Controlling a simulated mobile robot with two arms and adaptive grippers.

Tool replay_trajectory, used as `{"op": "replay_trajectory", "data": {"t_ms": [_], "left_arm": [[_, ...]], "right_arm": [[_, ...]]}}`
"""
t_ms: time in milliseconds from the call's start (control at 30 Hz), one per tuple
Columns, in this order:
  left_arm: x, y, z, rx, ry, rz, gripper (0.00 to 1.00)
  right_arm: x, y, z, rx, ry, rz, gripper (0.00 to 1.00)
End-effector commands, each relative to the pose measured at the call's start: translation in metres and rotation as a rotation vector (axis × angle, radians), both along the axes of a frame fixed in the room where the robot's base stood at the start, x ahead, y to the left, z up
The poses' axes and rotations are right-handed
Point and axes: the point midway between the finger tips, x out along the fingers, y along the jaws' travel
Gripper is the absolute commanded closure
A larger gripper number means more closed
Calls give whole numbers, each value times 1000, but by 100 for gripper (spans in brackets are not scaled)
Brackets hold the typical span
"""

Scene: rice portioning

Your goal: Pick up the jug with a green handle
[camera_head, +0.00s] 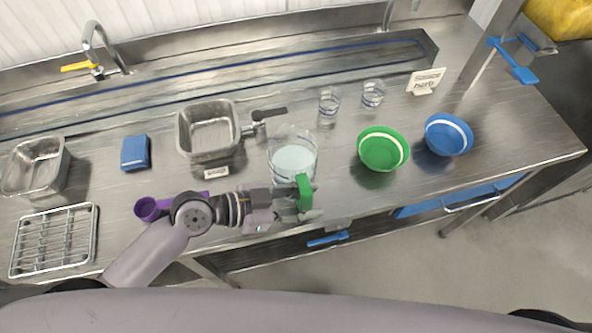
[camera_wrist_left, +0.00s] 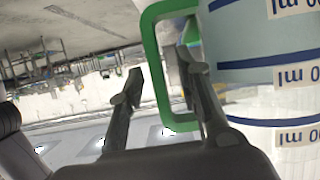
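The clear jug (camera_head: 292,160) with a green handle (camera_head: 304,193) stands upright on the steel counter near its front edge, with pale contents. In the wrist view its wall with ml labels (camera_wrist_left: 265,75) fills the right side. My left gripper (camera_head: 299,208) is at the handle. In the wrist view my left gripper (camera_wrist_left: 161,76) is open, one finger on each side of the handle's upright bar (camera_wrist_left: 155,60); the right finger reaches into the handle loop. I cannot tell whether either finger touches it. My right gripper is not in view.
A green bowl (camera_head: 383,149) and a blue bowl (camera_head: 448,135) stand right of the jug. Two small glasses (camera_head: 329,103) (camera_head: 373,94) are behind it. A steel pan (camera_head: 207,128), a purple scoop (camera_head: 148,208) and a wire rack (camera_head: 54,239) are to the left.

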Motion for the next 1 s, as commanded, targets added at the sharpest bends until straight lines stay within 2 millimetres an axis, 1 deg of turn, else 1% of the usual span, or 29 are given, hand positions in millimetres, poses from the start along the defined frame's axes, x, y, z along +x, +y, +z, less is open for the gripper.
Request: {"op": "replay_trajectory", "data": {"t_ms": [267,733,1000], "left_arm": [[0,-2,-2,1,1,-1,69],[0,-2,-1,0,0,0,100],[0,-1,-1,0,0,0,100]], "right_arm": [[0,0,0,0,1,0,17],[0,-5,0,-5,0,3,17],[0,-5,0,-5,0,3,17]]}}
